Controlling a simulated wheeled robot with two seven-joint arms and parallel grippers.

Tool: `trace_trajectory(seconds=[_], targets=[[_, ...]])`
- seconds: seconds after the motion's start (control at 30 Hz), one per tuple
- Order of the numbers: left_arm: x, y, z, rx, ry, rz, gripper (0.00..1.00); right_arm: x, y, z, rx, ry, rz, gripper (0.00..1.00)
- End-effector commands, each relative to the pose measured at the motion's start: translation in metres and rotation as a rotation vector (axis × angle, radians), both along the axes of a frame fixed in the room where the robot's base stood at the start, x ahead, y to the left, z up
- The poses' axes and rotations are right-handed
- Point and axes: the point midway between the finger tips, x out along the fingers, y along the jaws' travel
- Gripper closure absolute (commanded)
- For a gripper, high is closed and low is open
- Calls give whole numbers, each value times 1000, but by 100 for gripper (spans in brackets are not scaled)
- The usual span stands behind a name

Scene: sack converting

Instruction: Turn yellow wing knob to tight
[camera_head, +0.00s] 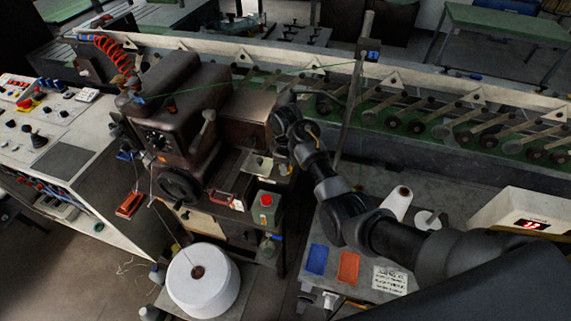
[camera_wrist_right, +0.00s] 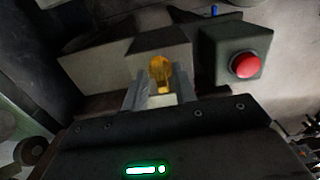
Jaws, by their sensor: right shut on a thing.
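The yellow wing knob (camera_wrist_right: 160,71) shows in the right wrist view, upright between the two fingers of my right gripper (camera_wrist_right: 160,88). The fingers are shut on it, and their grey tips cover its sides and lower part. I cannot tell its turn angle or how tight it is. In the head view, my right gripper (camera_head: 281,166) is at the front of the brown sewing machine head (camera_head: 185,105), above the red button box. The knob is too small or hidden to make out there. My left gripper is not in view.
A box with a red button (camera_wrist_right: 245,65) stands close beside the knob; it also shows in the head view (camera_head: 265,201). A white thread cone (camera_head: 203,281) stands below the machine. A side table (camera_head: 375,262) holds coloured cards and spools. A control console (camera_head: 70,150) stands at left.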

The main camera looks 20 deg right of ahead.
Motion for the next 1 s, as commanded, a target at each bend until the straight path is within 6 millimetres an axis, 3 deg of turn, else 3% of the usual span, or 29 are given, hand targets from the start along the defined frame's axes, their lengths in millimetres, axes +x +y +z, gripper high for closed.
trace_trajectory(seconds=[0.53, 0.57, 0.6, 1.0], targets=[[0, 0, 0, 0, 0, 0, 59, 2, 0, 3, 2, -7, -26, 95], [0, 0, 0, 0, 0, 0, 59, 2, 0, 3, 1, -8, -26, 70], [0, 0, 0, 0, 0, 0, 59, 2, 0, 3, 2, -7, -26, 66], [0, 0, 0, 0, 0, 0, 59, 1, 0, 1, 0, -2, -24, 66]])
